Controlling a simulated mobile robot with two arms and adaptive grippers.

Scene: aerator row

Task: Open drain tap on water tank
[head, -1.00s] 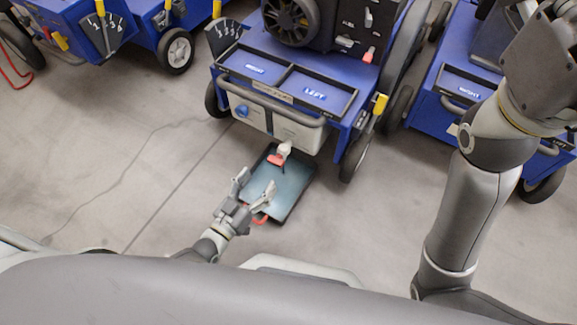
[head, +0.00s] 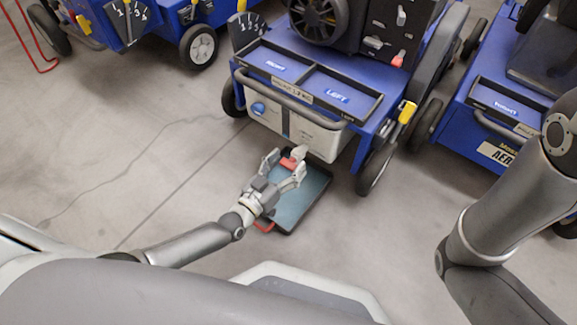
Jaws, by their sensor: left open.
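The white water tank (head: 318,139) sits low on the front of the middle blue aerator and has a blue cap (head: 258,108). Its drain tap, a pale spout (head: 299,152) with a red handle (head: 288,163), sticks out below the tank's front. My left gripper (head: 285,167) is open, with its fingers on either side of the red handle. I cannot tell whether they touch it. A dark-rimmed tray (head: 318,196) with a pale blue inside lies on the floor under the tap, partly hidden by the gripper. My right arm shows at the right, its gripper out of view.
A dark grey bar (head: 290,98) runs across the aerator's front above the tank. Wheels (head: 375,168) stand at its sides. Another blue aerator (head: 495,110) is at the right, and more stand at upper left. The floor at left is clear.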

